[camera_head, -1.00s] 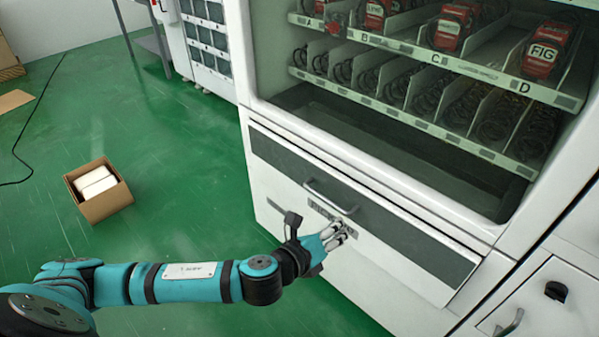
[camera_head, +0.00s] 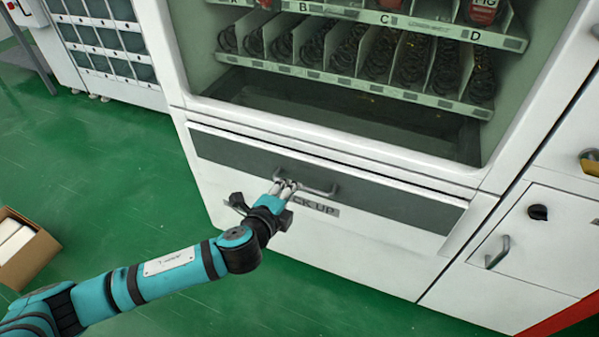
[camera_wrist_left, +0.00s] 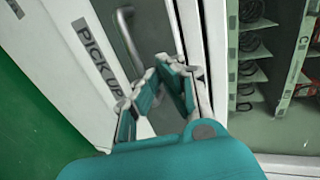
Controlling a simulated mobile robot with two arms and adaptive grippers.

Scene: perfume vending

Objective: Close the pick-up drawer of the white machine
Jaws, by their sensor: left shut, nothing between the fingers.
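The white machine (camera_head: 235,112) has a wide pick-up drawer (camera_head: 400,205) low on its front, with a dark grey strip, a bar handle (camera_head: 318,189) and a PICK UP label (camera_head: 318,208). The drawer front looks almost flush with the machine; a thin dark gap runs along its edge, and I cannot tell if it is fully in. My left gripper (camera_head: 284,186) is shut and empty, with its fingertips at the left end of the handle; contact is unclear. The left wrist view shows the fingers (camera_wrist_left: 158,82) close to the drawer front, beside the handle (camera_wrist_left: 128,35).
A cardboard box (camera_head: 25,248) with white contents stands on the green floor at left. A neighbouring cabinet (camera_head: 530,235) with a knob and handle adjoins at right. Spiral shelves (camera_head: 380,85) sit behind the machine's front opening. Floor before the drawer is clear.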

